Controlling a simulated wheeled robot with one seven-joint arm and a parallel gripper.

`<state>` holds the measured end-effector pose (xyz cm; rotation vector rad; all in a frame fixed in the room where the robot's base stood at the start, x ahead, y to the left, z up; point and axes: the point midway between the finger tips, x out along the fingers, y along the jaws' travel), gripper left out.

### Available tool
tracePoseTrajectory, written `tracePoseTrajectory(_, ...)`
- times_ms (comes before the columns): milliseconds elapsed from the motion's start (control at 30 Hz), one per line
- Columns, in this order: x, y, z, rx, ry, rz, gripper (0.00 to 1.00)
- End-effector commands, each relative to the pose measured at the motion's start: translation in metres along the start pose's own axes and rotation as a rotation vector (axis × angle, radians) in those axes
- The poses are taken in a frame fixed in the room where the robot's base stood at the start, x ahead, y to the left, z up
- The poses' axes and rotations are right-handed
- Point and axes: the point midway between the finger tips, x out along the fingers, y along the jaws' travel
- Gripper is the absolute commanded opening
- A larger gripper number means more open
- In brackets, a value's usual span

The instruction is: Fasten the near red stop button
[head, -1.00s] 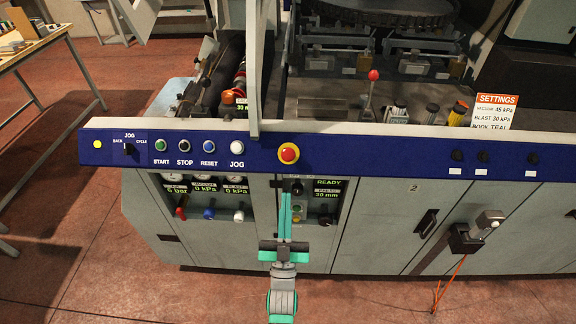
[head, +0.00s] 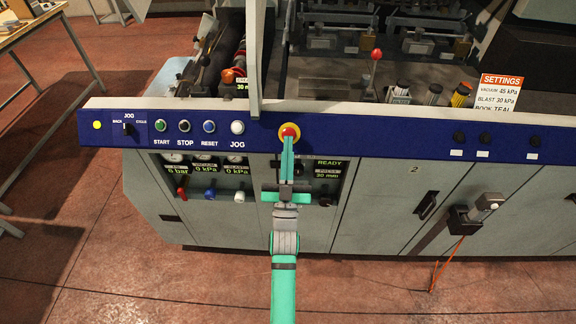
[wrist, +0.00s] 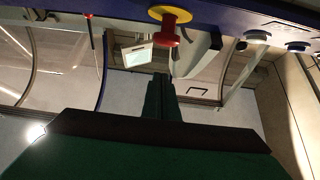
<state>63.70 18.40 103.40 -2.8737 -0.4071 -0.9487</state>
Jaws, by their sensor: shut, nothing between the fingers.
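The near red stop button (head: 289,131) sits on a yellow ring on the blue front panel (head: 340,150) of the machine. In the wrist view the red button (wrist: 167,36) stands out from its yellow ring (wrist: 170,13), just beyond the fingertips and slightly right of them. My gripper (head: 288,140) has its green fingers shut and empty. In the head view its tips overlap the lower part of the button; I cannot tell whether they touch it. In the wrist view the dark fingers (wrist: 161,82) appear apart from the button.
START, STOP, RESET and JOG buttons (head: 237,127) lie left on the same panel. A red-knobbed lever (head: 376,55) stands behind it. A grey post (head: 253,60) rises just left of the stop button. Gauges and small valves (head: 210,193) are below.

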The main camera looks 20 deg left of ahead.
Motion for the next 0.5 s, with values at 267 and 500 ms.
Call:
tracePoseTrajectory(267, 0.011, -0.001, 0.032, 0.0, -0.001, -0.001, 0.0)
tracePoseTrajectory(500, 0.013, 0.0, 0.039, 0.0, 0.0, 0.0, 0.0)
